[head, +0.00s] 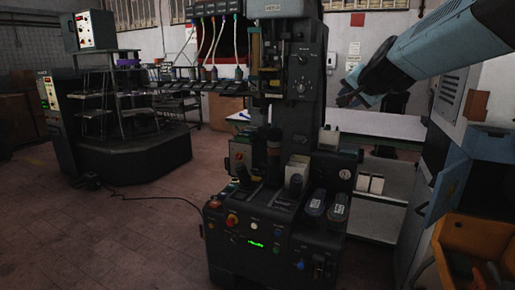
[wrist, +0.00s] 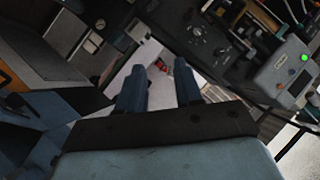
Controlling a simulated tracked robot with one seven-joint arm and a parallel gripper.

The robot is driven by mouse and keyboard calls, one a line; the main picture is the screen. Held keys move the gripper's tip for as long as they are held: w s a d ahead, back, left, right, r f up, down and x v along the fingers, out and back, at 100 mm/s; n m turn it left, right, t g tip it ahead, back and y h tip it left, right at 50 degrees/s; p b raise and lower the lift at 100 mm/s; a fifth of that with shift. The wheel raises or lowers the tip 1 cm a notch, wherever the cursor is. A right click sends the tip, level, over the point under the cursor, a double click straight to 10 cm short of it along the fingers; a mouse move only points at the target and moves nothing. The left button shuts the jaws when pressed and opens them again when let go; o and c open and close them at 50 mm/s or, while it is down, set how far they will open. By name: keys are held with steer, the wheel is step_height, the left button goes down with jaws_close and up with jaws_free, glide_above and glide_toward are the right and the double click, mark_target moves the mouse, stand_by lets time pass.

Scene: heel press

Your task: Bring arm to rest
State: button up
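My arm reaches in from the upper right of the head view, a light blue link ending in a dark wrist. My gripper (head: 350,97) is at its tip, in the air to the right of the heel press (head: 300,70). In the wrist view my gripper (wrist: 161,84) shows two dark blue fingers standing apart, with nothing between them. The press's dark control panel also shows in the wrist view (wrist: 205,40), beyond the fingers and tilted. No contact between my gripper and the press can be seen.
A white table (head: 385,123) stands behind the press at right. An orange bin (head: 480,245) is at the lower right, beside grey cabinets. A round dark workstation (head: 135,155) stands at left. A black cable (head: 150,197) lies on the floor, which is otherwise open at left.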

steer(key=s+f+n+g, duration=0.2)
steer(key=s+f, duration=0.3)
steer(key=s, duration=0.4)
steer(key=s+a+f+n+g, duration=0.1)
steer(key=s+f+n+g, duration=0.2)
steer(key=s, duration=0.6)
steer(key=s+a+f+n+g, duration=0.1)
steer(key=s+f+n+g, duration=0.1)
steer(key=s+f, duration=0.4)
steer(key=s+n, duration=0.1)
steer(key=s, duration=0.3)
steer(key=shift+f+n+h, duration=0.3)
